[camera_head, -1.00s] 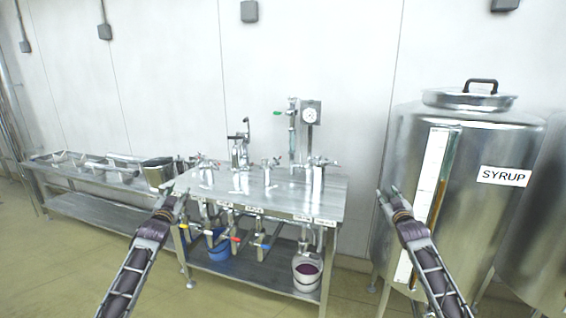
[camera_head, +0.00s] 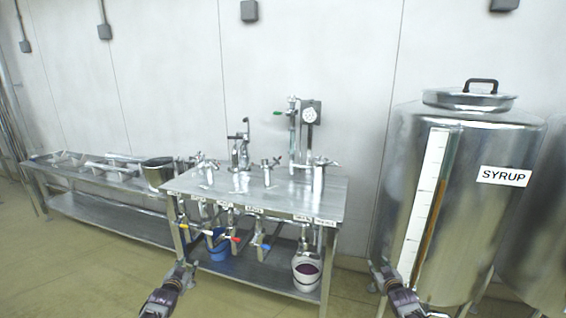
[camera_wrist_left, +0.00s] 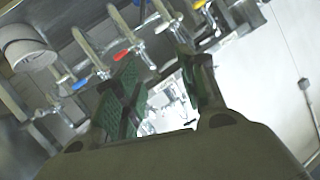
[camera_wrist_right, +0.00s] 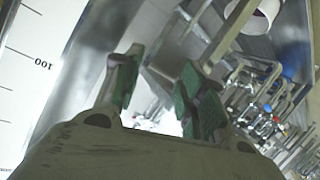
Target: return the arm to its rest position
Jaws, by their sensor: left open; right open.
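My left gripper (camera_head: 181,272) is low in the head view, in front of the left legs of the steel table. In the left wrist view its two green-padded fingers (camera_wrist_left: 160,95) stand apart with nothing between them. My right gripper (camera_head: 381,272) is low in front of the syrup tank's lower left side. In the right wrist view its fingers (camera_wrist_right: 158,92) are also apart and empty. Both arms come in from the bottom edge and only their end parts show.
The steel table (camera_head: 255,199) with valves and taps stands ahead in the middle. A white bucket (camera_head: 306,274) and a blue bucket (camera_head: 217,250) are on its lower shelf. The syrup tank (camera_head: 480,225) stands at right. A long bench (camera_head: 110,185) is at left. The floor at front left is clear.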

